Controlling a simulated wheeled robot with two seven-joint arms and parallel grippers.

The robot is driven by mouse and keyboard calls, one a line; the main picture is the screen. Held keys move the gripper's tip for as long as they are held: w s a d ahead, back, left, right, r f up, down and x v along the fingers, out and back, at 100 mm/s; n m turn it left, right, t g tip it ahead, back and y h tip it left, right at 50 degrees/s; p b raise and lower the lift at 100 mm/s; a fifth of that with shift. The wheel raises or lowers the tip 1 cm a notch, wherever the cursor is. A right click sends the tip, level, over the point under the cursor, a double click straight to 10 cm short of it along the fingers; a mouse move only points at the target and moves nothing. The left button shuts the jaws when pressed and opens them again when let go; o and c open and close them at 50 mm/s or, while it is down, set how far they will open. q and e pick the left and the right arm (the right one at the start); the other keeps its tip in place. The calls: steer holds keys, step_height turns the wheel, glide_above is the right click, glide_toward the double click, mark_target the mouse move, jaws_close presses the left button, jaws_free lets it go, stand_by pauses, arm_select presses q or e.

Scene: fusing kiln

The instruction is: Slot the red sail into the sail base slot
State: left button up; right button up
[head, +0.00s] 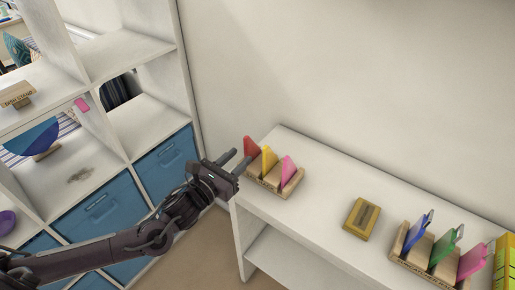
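The red sail (251,147) stands at the left end of a wooden rack (270,184) on the white shelf top, beside a yellow sail (268,158) and a pink sail (288,170). My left gripper (236,160) is just left of the red sail. Its two fingers are apart, with nothing visible between them, and point toward the sail. I cannot tell whether a fingertip touches it. The sail base (362,228), a small wooden block with a dark slot (366,215), lies flat to the right of the rack. The slot looks empty. My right gripper is out of view.
A second wooden rack (422,270) with blue, green and pink pieces stands at the right, near a yellow-green box (505,262). A cubby shelf (150,115) with blue bins stands at the left. The shelf top (320,195) is clear between rack and base.

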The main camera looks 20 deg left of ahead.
mark_target(245, 154)
arm_select(q)
steer(key=shift+w+d+r, duration=0.15)
steer(key=shift+w+d, duration=0.05)
steer(key=shift+w, duration=0.3)
steer(key=shift+w+d+p, duration=0.25)
steer(key=shift+w+p, duration=0.25)
steer(key=x, duration=0.2)
steer(key=p+x, duration=0.1)
steer(key=shift+w+d+f, duration=0.2)
steer(key=shift+w+f, duration=0.1)
steer(key=shift+w, duration=0.05)
steer(key=shift+w+d+f, duration=0.1)
steer(key=shift+w, duration=0.1)
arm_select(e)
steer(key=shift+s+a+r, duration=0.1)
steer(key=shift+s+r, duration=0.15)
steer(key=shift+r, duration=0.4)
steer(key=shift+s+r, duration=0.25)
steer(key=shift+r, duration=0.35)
arm_select(q)
steer(key=shift+c, duration=0.2)
jaws_close()
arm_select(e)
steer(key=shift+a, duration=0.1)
